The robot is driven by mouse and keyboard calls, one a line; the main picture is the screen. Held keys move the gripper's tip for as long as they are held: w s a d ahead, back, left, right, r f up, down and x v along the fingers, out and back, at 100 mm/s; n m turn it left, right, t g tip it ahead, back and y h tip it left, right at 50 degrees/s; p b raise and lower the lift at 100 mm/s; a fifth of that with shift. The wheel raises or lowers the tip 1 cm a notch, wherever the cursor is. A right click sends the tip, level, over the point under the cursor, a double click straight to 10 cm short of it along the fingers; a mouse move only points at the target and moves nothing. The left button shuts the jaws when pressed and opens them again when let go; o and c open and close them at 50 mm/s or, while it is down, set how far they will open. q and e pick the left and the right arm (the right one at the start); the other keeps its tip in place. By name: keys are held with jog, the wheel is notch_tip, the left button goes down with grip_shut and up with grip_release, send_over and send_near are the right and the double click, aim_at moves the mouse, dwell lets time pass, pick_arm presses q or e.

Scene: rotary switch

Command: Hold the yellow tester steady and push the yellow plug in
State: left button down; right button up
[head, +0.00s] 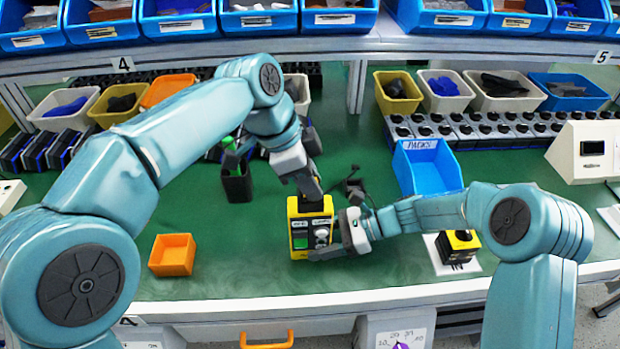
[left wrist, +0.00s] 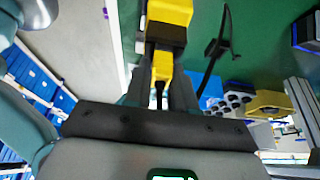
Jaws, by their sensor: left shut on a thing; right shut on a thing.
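The yellow tester (head: 298,240) stands upright on the green bench, with a dark front panel, a green display and a round knob. My right gripper (head: 338,240) comes in from the right and is shut on the tester's lower body. My left gripper (head: 312,192) points down at the tester's top and is shut on the yellow plug. The yellow plug (left wrist: 162,66) shows between the left fingers in the left wrist view, against the tester's yellow body (left wrist: 171,10). In the head view the plug is hidden by the gripper. I cannot tell how deep it sits.
An orange bin (head: 172,255) lies left of the tester, and a black cup (head: 237,185) stands behind it. A blue tray (head: 428,168) and a yellow-black block (head: 459,243) are on the right. A dark cable (head: 355,188) is close behind the tester.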

pick_arm(q)
jog(key=shift+f, duration=0.15)
jog(key=c, duration=0.9)
grip_release()
jog(key=shift+c, duration=0.2)
jog(key=v, duration=1.2)
pick_arm(e)
jog(key=o, duration=1.1)
jog(key=shift+o, duration=0.2)
